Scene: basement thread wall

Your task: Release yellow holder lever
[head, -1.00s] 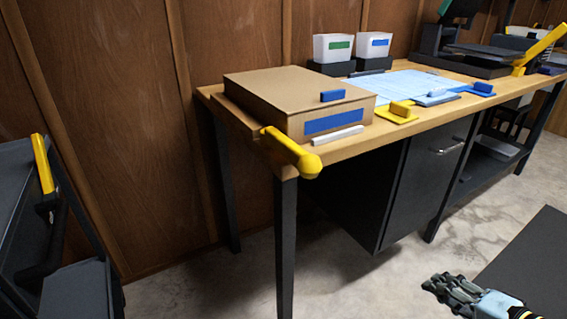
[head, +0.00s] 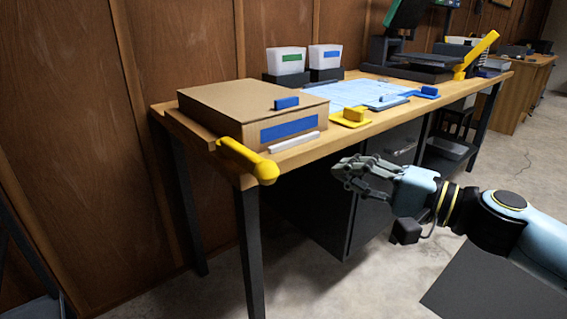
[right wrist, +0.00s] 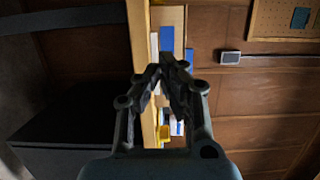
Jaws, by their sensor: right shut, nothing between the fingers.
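A yellow lever with a round knob (head: 264,171) lies along the left end of the wooden workbench, its knob sticking out past the front edge. It sits beside a cardboard box. A second yellow lever (head: 478,52) stands tilted up on a dark device at the far right of the bench. My right gripper (head: 347,172) is shut and empty, in front of the bench and to the right of the round knob, clear of it. In the right wrist view my shut fingers (right wrist: 163,68) cover part of the bench. My left gripper is not in view.
The cardboard box (head: 222,110) with blue labels fills the bench's left end. Black cabinets (head: 318,196) are below.

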